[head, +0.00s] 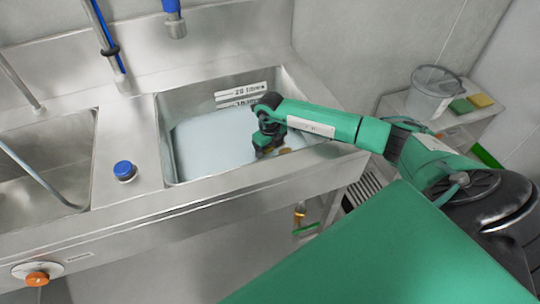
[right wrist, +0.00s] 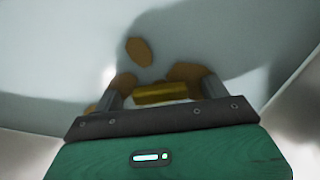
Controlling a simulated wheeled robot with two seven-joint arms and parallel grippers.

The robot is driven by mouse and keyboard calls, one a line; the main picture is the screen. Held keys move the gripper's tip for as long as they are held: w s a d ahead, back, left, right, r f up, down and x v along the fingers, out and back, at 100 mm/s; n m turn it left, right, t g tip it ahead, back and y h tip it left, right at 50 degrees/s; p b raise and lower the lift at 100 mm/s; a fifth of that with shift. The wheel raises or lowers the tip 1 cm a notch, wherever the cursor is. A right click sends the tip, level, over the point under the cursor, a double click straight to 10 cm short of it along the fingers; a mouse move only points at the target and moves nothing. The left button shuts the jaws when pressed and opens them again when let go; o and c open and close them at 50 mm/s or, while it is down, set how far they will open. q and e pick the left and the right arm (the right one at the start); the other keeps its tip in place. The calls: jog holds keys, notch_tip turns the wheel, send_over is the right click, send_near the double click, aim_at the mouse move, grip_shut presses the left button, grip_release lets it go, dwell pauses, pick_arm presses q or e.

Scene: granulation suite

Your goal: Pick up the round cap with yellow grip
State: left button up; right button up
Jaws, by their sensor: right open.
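The yellow grip of the cap (right wrist: 165,94) shows in the right wrist view between the two fingers of my right gripper (right wrist: 160,94), with a finger on each side. The cap's round body cannot be made out there. In the head view my right gripper (head: 266,153) points down into the right-hand sink basin (head: 174,177), near its front right corner. It is open, and small yellow-brown bits show beside it. Whether the fingers touch the grip cannot be told. My left gripper is out of view.
Pale bluish liquid (head: 205,145) fills the basin bottom; brown patches (right wrist: 138,50) show in it. A blue knob (head: 124,170) stands on the ledge between basins. A bucket (head: 432,92) and sponges (head: 480,100) sit on a shelf at right.

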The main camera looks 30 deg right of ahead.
jog(key=c, duration=1.3)
jog(key=shift+o, duration=0.2)
jog(key=shift+r, duration=0.1)
